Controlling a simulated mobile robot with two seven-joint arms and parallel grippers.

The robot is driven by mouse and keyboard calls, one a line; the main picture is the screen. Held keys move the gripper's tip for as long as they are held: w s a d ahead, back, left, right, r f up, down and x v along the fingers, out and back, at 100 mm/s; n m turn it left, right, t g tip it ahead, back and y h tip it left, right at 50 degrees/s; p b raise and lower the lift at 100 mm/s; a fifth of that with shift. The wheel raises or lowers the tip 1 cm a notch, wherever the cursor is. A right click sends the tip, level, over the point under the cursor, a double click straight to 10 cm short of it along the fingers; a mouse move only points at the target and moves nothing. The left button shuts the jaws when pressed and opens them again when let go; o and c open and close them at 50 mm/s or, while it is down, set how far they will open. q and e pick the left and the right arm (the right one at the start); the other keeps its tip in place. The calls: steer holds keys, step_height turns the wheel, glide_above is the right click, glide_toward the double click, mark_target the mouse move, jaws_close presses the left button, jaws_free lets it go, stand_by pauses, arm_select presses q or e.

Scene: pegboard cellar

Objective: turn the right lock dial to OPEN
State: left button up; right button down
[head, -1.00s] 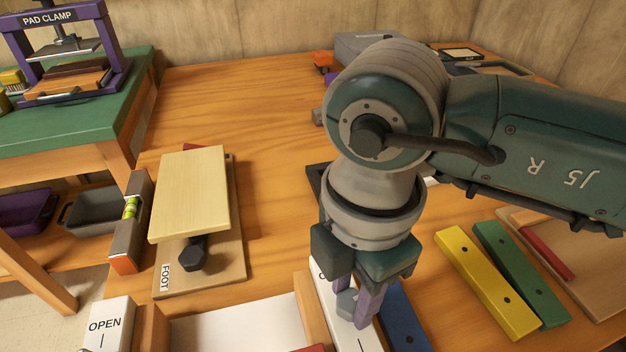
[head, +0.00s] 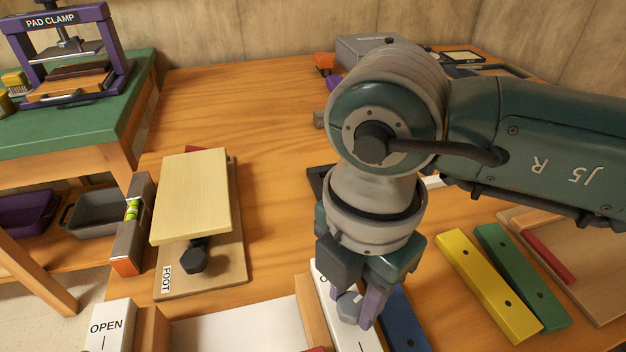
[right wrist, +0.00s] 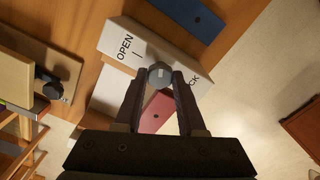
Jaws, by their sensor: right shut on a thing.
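The right lock dial (right wrist: 160,76) is a grey knob on a white plate (right wrist: 115,38). In the right wrist view the plate reads OPEN with a tick beside it on one side, and "CK" shows past a finger on the other. My right gripper (head: 360,312) is shut on the dial, one finger on each side, and it shows in the right wrist view (right wrist: 160,80). In the head view the dial (head: 349,306) is partly hidden by the gripper. I cannot tell exactly where the dial points. My left gripper is not in view.
Another white OPEN plate (head: 105,325) stands at lower left. A blue bar (head: 404,322) lies just right of the dial's plate, with yellow (head: 485,282) and green (head: 520,275) bars farther right. A foot pedal (head: 192,195) and a spirit level (head: 133,225) stand left.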

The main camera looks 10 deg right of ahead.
steer(key=n, duration=0.3)
steer(key=shift+n, duration=0.4)
steer(key=n, duration=0.2)
steer(key=shift+n, duration=0.4)
steer(key=n+b, duration=0.1)
steer(key=n, duration=0.3)
steer(key=shift+n, duration=0.3)
steer(key=shift+n+b, duration=0.35)
steer(key=shift+n, duration=0.45)
steer(key=c, duration=0.5)
jaws_free()
steer(key=shift+r, duration=0.1)
